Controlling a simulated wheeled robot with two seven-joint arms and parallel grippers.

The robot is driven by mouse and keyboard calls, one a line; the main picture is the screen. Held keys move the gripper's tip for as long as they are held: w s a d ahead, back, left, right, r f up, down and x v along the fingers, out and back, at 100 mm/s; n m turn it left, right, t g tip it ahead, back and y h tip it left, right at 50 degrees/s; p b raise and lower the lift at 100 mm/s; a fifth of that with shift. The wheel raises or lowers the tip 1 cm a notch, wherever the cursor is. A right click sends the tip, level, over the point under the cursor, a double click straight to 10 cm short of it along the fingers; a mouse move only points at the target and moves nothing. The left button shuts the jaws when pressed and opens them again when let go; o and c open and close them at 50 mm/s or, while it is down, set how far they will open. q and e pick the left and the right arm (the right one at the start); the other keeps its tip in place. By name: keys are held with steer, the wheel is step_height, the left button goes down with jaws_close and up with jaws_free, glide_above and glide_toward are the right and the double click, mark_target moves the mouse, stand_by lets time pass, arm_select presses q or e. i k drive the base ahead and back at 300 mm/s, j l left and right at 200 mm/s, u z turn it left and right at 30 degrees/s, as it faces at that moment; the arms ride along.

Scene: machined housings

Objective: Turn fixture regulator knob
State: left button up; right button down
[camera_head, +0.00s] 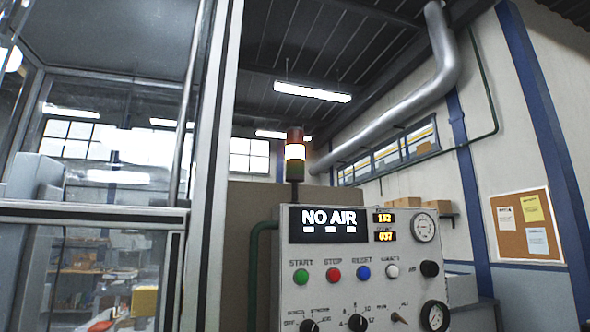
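A light grey control panel (366,290) stands at the lower middle, its bottom cut off by the picture edge. Its dark display (328,224) reads "NO AIR". A black knob (429,268) sits at the panel's right side, between a round upper gauge (423,227) and a round lower gauge (435,315). Other dark rotary knobs line the bottom, including a middle one (357,322) and a left one (308,326). The small labels are too blurred to tell which knob is the regulator. Neither of my grippers is in view.
Green, red, blue and white buttons (363,272) line the panel. A signal tower (295,155) with a lit middle section stands behind it. A framed glass enclosure (212,170) fills the left. A corkboard (526,227) hangs on the right wall. No arm shows near the panel.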

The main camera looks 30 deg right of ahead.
mark_target(429, 268)
steer(key=z, duration=1.4)
